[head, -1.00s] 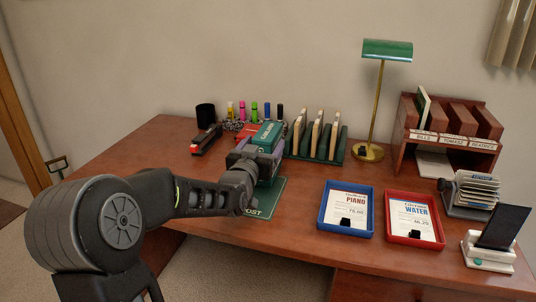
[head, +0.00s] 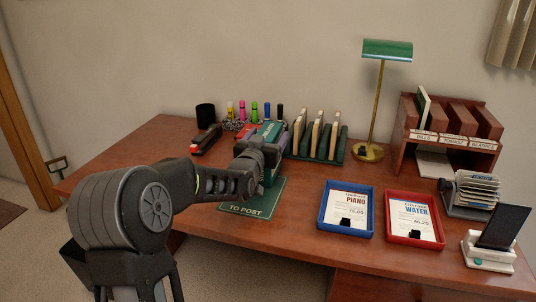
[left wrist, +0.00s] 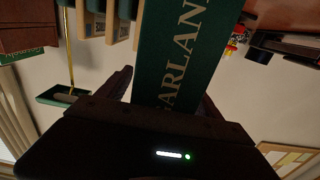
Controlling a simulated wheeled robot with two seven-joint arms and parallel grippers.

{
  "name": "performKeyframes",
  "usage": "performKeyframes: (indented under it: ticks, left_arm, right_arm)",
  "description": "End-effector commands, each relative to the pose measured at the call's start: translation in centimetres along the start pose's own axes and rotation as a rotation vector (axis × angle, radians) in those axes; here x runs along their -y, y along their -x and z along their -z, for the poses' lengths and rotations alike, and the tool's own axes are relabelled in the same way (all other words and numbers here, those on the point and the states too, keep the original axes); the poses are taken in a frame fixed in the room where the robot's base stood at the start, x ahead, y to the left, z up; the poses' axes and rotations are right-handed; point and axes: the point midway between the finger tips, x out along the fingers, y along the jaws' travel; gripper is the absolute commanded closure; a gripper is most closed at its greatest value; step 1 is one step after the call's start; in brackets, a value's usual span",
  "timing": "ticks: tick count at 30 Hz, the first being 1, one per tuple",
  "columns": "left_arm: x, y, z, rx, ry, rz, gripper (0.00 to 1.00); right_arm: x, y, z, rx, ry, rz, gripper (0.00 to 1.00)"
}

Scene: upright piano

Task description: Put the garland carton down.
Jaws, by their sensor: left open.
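The green garland carton (head: 271,133) stands on the desk at the back edge of the green "TO POST" mat (head: 258,203). In the left wrist view its lettered green face (left wrist: 182,50) fills the upper middle. My left gripper (head: 262,152) is open at the near side of the carton, with a finger on either side of it in the wrist view. The gripper and wrist hide part of the carton's front and base in the head view. My right gripper is not in view.
A green rack with cards (head: 318,140) stands just right of the carton. Several markers (head: 254,112), a black cup (head: 205,115) and a stapler (head: 206,139) are behind and left. A blue tray (head: 322,222) and a red tray (head: 390,230) lie to the right.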

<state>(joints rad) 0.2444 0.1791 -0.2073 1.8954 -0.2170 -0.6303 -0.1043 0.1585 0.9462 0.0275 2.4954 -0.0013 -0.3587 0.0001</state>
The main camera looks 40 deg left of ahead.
Motion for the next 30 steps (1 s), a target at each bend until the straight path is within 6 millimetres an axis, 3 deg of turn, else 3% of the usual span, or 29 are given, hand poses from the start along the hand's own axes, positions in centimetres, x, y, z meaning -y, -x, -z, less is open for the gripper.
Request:
performKeyframes:
  ticks: [2,30]
  left_arm:
    - [0.00,0.01,0.00,0.000,0.000,0.000,0.26]
    - [-0.01,0.01,-0.02,0.000,0.000,0.000,1.00]
  right_arm:
    - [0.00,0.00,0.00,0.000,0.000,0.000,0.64]
    - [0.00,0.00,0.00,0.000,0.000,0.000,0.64]
